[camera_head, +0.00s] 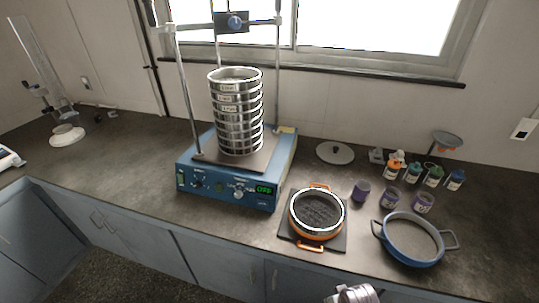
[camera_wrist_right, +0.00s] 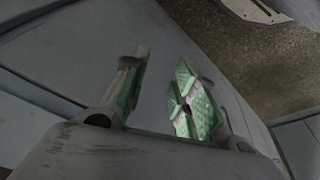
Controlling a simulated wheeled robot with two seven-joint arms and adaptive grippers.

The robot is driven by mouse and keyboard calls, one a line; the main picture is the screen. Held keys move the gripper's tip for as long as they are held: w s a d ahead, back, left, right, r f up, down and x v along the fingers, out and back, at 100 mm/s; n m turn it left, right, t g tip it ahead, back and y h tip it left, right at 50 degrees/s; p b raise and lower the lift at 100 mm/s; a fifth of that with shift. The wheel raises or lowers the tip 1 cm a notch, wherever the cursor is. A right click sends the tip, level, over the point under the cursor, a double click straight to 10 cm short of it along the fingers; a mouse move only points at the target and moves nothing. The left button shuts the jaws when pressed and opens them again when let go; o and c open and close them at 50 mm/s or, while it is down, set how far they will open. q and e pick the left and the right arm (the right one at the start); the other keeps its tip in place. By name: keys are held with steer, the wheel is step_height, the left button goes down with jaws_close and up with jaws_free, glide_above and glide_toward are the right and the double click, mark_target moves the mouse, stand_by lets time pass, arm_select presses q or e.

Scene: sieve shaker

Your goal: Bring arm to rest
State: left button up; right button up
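My right gripper (camera_wrist_right: 163,62) shows in the right wrist view with its two green-padded fingers apart and nothing between them. It hangs in front of the grey cabinet fronts, with the floor at the upper right. In the head view only a grey metal part of my own arm shows at the bottom edge; the right fingers cannot be made out there. My left gripper is in neither view. The sieve stack (camera_head: 238,112) stands upright on the blue shaker (camera_head: 226,188), inside its metal frame, with the clamp bar above it.
A blue two-handled pan (camera_head: 412,240) is at the right, near purple cups (camera_head: 361,191) and several small bottles (camera_head: 433,176). A round lid (camera_head: 335,153) lies behind. The left counter is mostly clear.

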steer(key=s+d+f+g, duration=0.1)
steer(key=s+f, duration=0.3)
steer(key=f, duration=0.8)
steer(key=s+f, duration=0.5)
steer(key=f, duration=0.7)
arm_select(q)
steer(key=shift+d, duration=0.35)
arm_select(e)
steer(key=s+d+f, duration=0.2)
steer(key=s+f, duration=0.4)
steer(key=s, duration=0.2)
steer(key=s+d+f+g, duration=0.1)
steer(key=s+d+f, duration=0.1)
steer(key=s+f, duration=0.4)
steer(key=s, duration=0.3)
steer(key=shift+s+f, duration=0.25)
steer(key=shift+f, duration=0.15)
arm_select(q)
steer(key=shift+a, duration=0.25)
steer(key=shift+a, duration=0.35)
